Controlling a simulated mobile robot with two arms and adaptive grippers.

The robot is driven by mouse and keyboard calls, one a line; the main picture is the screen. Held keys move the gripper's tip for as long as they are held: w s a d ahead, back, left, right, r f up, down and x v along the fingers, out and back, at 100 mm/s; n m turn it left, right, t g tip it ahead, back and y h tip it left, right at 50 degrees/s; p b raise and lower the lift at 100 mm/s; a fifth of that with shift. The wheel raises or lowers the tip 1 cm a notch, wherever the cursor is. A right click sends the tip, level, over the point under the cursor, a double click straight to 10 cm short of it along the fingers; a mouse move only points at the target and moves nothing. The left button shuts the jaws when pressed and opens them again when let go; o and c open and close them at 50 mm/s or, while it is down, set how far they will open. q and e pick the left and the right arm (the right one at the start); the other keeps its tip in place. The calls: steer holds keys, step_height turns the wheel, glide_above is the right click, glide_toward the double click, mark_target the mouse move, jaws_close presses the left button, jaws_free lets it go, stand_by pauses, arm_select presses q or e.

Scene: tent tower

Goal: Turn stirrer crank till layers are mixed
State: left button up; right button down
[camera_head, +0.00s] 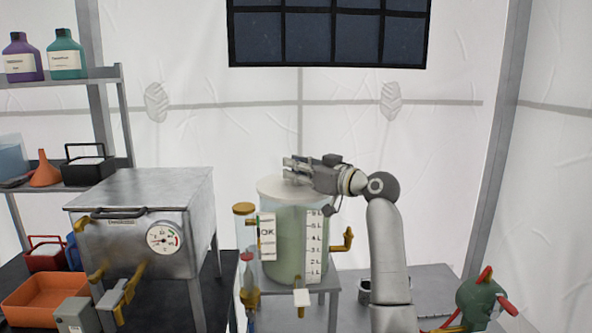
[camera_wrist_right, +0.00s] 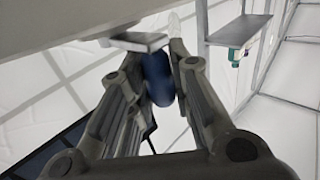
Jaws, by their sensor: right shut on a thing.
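The clear mixing tank (camera_head: 287,240) stands in the middle of the head view, with a pale round lid (camera_head: 275,187) and a white litre scale (camera_head: 314,245). Its contents look an even pale green, with no clear layer line at this size. My right gripper (camera_head: 292,168) reaches over the lid from the right. In the right wrist view the gripper (camera_wrist_right: 160,50) is shut on a dark blue grip (camera_wrist_right: 158,78), apparently the crank's handle. The rest of the crank is hidden by the gripper in the head view. My left gripper is not in view.
A metal box with a dial gauge (camera_head: 165,238) stands left of the tank. A brass tap (camera_head: 343,240) juts from the tank's right side. An orange tray (camera_head: 45,298) is at lower left, and a green can (camera_head: 480,300) at lower right. Shelves stand at far left.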

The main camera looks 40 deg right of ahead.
steer(key=c, duration=1.3)
jaws_free()
steer(key=shift+s, duration=0.1)
steer(key=v, duration=1.1)
steer(key=shift+s+d, duration=0.2)
steer(key=shift+s, duration=0.2)
